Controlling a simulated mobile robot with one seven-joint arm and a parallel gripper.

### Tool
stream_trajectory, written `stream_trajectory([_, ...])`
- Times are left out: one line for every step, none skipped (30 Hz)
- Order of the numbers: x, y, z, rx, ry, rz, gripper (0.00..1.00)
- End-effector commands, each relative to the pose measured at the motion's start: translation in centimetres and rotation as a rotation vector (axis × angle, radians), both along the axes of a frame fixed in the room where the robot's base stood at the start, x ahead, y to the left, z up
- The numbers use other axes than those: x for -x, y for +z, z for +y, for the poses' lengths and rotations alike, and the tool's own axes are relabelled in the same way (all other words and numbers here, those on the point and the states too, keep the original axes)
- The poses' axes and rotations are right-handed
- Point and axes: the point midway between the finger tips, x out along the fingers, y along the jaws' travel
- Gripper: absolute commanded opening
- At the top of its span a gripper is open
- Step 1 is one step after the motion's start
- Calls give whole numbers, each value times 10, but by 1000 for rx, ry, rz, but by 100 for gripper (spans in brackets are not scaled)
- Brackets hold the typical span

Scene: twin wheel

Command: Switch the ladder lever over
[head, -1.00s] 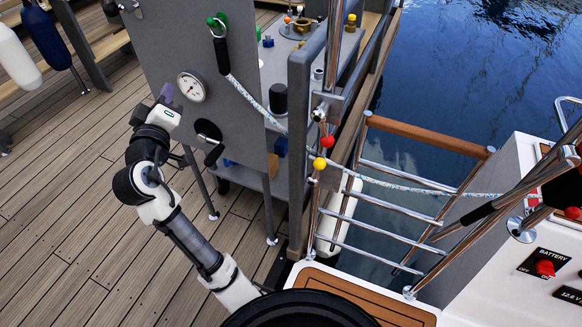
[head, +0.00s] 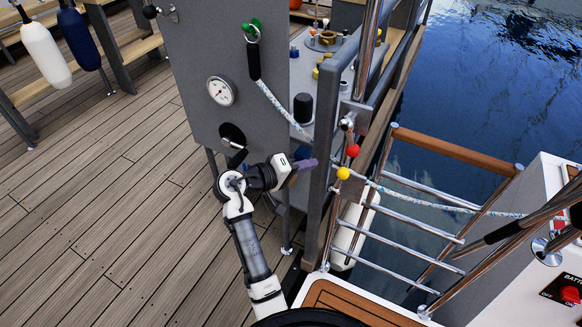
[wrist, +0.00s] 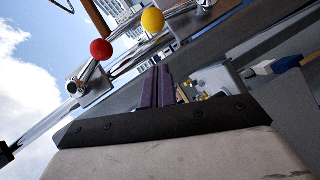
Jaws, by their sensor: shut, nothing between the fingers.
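A small lever with a red ball (head: 353,150) and a yellow ball (head: 343,173) sit close together on the grey post beside the ladder (head: 415,222). In the wrist view the red ball (wrist: 101,49) is on a chrome fitting at upper left, and the yellow ball (wrist: 152,20) is to its right. I cannot tell for sure which ball belongs to the ladder lever. My gripper (head: 308,164) is left of both balls, apart from them, pointing right. Its purple fingers (wrist: 158,88) are shut and empty, below the balls in the wrist view.
A grey panel with a gauge (head: 221,91) and a black crank handle (head: 236,157) stands just behind my arm. A rope (head: 283,108) hangs from a green hook and runs past the post toward the right. Open wooden deck (head: 120,200) lies to the left.

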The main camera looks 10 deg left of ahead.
Motion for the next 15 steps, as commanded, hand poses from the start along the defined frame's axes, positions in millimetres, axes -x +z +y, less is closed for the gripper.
stream_trajectory([-7, -1, -9, 0, -4, 2, 0])
stream_trajectory([-10, -2, -13, 0, -4, 1, 0])
stream_trajectory([-13, -4, -19, 0, -3, 1, 0])
stream_trajectory([-11, -7, -24, -1, -3, 3, 0])
stream_trajectory([-10, -9, -29, -1, -3, 3, 0])
stream_trajectory([-9, -11, -34, 0, -2, 2, 0])
stream_trajectory([-9, -12, -37, -1, -2, 4, 0])
stream_trajectory([-9, -13, -40, -1, -1, 3, 0])
stream_trajectory([-9, -15, -43, -1, 0, 2, 0])
stream_trajectory([-8, -16, -45, -1, 0, 2, 0])
stream_trajectory([-8, -16, -47, -1, 0, 2, 0])
stream_trajectory([-8, -17, -49, -1, 1, 2, 0])
stream_trajectory([-8, -18, -50, -2, 1, 1, 0])
stream_trajectory([-8, -18, -50, -1, 1, 0, 0])
stream_trajectory([-8, -18, -51, -1, 1, 0, 0])
